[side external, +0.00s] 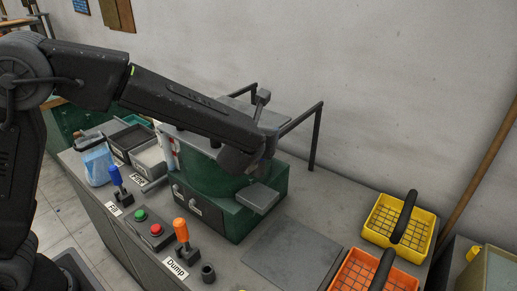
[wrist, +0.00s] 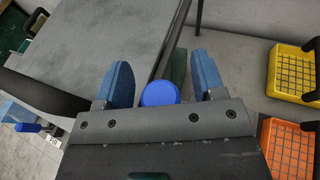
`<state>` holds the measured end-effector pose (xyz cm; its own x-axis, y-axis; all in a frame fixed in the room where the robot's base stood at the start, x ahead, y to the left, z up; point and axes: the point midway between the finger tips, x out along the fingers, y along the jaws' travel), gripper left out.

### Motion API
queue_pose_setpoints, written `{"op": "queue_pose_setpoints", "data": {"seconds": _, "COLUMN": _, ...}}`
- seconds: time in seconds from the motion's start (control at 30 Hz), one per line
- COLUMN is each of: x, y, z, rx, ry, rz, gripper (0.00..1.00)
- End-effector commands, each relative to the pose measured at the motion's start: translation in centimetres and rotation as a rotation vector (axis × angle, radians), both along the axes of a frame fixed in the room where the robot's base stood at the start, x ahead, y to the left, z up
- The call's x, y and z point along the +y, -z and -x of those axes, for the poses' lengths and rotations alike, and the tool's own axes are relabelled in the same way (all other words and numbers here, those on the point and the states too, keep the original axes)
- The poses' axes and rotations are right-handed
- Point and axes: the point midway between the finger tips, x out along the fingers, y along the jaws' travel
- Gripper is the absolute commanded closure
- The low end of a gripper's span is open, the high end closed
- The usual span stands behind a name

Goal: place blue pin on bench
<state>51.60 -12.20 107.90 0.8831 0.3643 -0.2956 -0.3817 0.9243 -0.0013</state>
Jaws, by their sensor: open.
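The blue pin (wrist: 158,94) shows in the wrist view as a round blue head between my gripper's fingers. My gripper (wrist: 161,72) is open, its two blue fingers standing apart with a visible gap on each side of the head. The rest of the pin is mostly hidden behind the gripper body. In the side view the arm's end reaches over the green machine (side external: 263,198), and I cannot make out the fingers or pin there. The grey bench (side external: 318,190) runs under the machine.
A yellow basket (side external: 432,225) and an orange basket (side external: 343,286) stand on the right. A blue-handled lever (side external: 116,178), an orange-handled lever (side external: 181,231) and a button box (side external: 151,231) line the front. Black posts (side external: 314,140) rise behind the machine. A flat grey plate (side external: 292,250) is bare.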

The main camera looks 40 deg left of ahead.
Motion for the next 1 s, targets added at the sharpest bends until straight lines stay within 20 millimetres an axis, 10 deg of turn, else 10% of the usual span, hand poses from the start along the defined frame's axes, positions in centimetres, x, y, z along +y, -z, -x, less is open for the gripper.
{"op": "queue_pose_setpoints", "data": {"seconds": 0.7, "x": -0.03, "y": -0.05, "z": 0.05, "rx": -0.001, "ry": 0.000, "rz": 0.001, "gripper": 0.97}}
{"op": "queue_pose_setpoints", "data": {"seconds": 1.0, "x": -0.02, "y": -0.53, "z": 0.03, "rx": -0.003, "ry": -0.001, "rz": 0.002, "gripper": 0.97}}
